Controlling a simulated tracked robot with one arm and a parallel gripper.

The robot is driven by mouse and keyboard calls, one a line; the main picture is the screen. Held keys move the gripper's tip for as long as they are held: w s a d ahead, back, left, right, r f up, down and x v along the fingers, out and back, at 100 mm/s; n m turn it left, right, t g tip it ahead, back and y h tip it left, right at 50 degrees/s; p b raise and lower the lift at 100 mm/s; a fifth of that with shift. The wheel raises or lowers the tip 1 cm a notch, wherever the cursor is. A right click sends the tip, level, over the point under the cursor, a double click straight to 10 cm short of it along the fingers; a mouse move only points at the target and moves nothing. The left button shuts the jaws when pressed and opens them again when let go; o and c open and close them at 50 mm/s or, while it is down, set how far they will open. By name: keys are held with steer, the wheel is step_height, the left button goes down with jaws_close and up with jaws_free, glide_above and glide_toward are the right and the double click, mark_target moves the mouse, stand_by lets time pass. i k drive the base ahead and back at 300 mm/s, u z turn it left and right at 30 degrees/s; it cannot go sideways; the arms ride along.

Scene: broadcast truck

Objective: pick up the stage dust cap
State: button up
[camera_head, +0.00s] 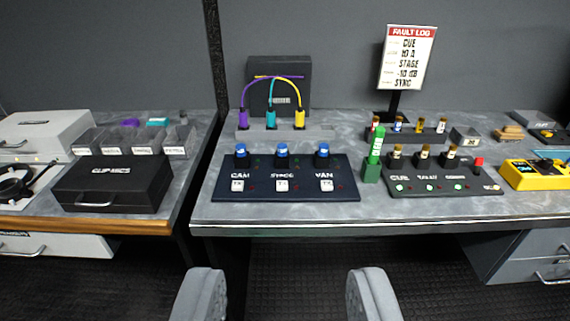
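A dark panel (258,191) on the bench carries three black posts with blue tops in a row. The middle blue top (282,149), above the label that seems to read STAGE, looks like the stage dust cap. Similar blue caps stand to its left above CAM (241,149) and to its right above VAN (322,149). Each column has a white button below it. My gripper (286,278) is open and empty, its two grey fingers low in the picture, in front of the bench edge and well short of the panel.
Behind the panel, a grey strip (236,133) holds purple, teal and yellow plugs with cables. To the right stand a green cylinder (376,145), a second panel (447,188) and a fault log sign (406,58). A black case (112,185) lies on the left bench.

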mark_target(283, 147)
steer(key=k, duration=1.1)
steer(key=u, duration=0.65)
steer(key=i, duration=2.45)
steer(key=z, duration=0.7)
